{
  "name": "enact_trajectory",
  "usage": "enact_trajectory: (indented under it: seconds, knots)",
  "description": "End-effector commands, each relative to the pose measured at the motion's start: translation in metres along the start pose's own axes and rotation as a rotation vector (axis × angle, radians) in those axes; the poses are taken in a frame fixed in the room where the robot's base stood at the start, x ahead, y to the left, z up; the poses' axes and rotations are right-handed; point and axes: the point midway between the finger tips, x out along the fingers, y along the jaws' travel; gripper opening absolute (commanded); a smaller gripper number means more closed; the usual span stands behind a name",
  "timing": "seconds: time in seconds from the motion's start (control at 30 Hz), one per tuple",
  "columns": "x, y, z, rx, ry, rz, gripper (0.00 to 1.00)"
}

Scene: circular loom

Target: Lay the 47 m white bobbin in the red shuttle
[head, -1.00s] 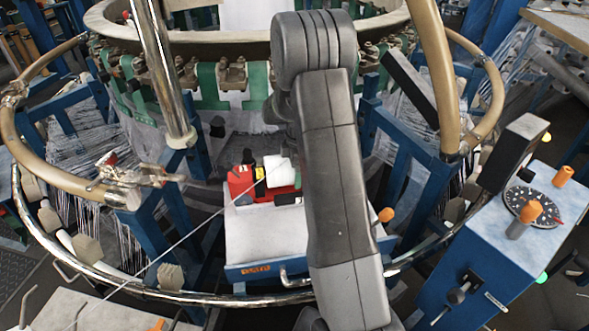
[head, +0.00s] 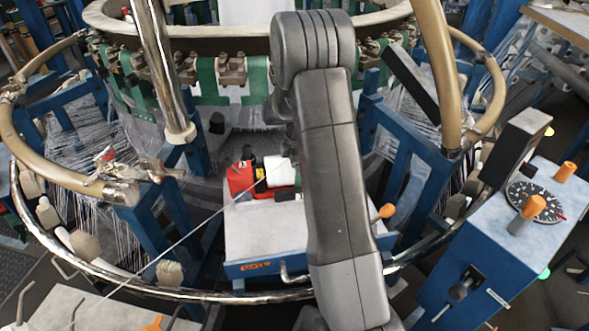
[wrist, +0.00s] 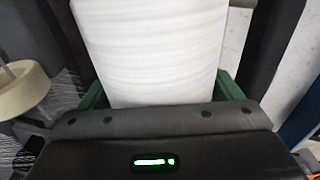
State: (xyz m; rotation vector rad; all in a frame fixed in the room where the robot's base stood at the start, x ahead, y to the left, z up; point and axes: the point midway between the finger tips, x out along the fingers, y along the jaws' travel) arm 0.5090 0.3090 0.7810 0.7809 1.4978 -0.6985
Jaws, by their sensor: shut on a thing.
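The white bobbin (head: 280,171) is at the right part of the red shuttle (head: 241,178), in the middle of the head view. I cannot tell whether it rests in the shuttle or is held just above it. A green part shows at its right end. In the wrist view the white bobbin (wrist: 150,45) fills the top middle, with green edges on both sides. My gripper (wrist: 160,80) is shut on it. In the head view my arm hides most of the gripper and the shuttle's right end. No length label is readable.
The shuttle lies on a pale-topped blue stand (head: 265,232). A shiny ring rail (head: 215,298) curves in front of it. A blue control box (head: 490,255) with a dial and orange knobs stands at right. A thin thread runs from the shuttle to lower left.

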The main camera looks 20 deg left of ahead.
Motion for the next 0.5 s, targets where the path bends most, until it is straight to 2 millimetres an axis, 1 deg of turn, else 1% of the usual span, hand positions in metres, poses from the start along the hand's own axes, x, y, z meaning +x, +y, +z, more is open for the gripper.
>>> enact_trajectory:
  seconds: [0.37,0.4,0.47,0.5]
  knots:
    - [0.0011,0.0006,0.0002,0.0,0.0,0.002,0.31]
    - [0.0011,0.0006,0.0002,0.0,0.0,0.002,0.89]
    - [0.0012,0.0005,0.0002,0.0,0.0,0.002,1.0]
    - [0.0013,0.0005,0.0002,0.0,0.0,0.002,1.0]
